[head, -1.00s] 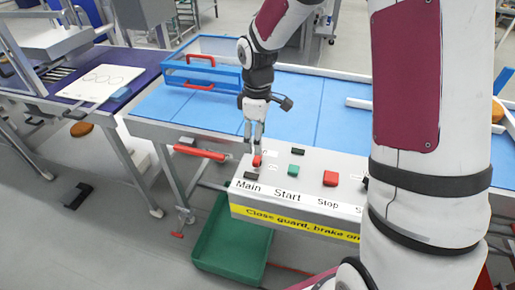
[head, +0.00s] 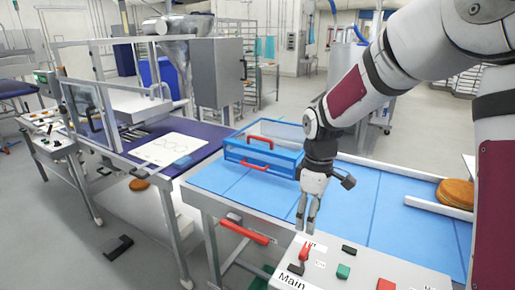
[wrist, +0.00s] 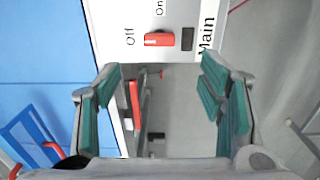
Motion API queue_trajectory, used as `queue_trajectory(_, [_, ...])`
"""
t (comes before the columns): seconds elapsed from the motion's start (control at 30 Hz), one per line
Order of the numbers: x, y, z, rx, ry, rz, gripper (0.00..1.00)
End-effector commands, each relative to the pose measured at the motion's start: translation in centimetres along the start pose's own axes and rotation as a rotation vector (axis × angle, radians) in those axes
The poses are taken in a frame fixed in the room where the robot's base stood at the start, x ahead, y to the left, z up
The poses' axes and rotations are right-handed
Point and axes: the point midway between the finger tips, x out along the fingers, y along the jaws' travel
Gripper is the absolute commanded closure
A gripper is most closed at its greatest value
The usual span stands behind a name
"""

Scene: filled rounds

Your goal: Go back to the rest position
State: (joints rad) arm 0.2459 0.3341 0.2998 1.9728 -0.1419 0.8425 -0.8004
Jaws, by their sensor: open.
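My gripper (head: 307,222) points down above the left end of the grey control panel (head: 325,269). It is open, with nothing between its green-padded fingers in the wrist view (wrist: 165,100). Just below the fingertips is the red main switch (head: 304,252), apart from them as far as I can see. The switch also shows in the wrist view (wrist: 158,40), beside the labels Off and On and next to the word Main. A green button (head: 343,271) and a red button (head: 386,284) sit farther right on the panel. The panel's lower front is cut off in the head view.
A blue conveyor table (head: 220,180) lies behind the panel, with a blue guard frame (head: 262,150) with red handles on it. A red lever (head: 243,231) sticks out at the table's front edge. Air above the table looks clear.

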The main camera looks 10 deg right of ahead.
Motion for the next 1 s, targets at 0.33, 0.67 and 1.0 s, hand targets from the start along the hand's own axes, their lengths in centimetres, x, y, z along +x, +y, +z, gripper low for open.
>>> queue_trajectory(0.33, [-9.3, -5.2, 4.2, 0.298, 0.066, 0.159, 0.37])
queue_trajectory(0.67, [-14.9, -12.1, 9.4, 0.632, 0.239, 0.243, 0.37])
queue_trajectory(1.0, [-16.1, -17.5, 13.2, 0.882, 0.423, 0.226, 0.37])
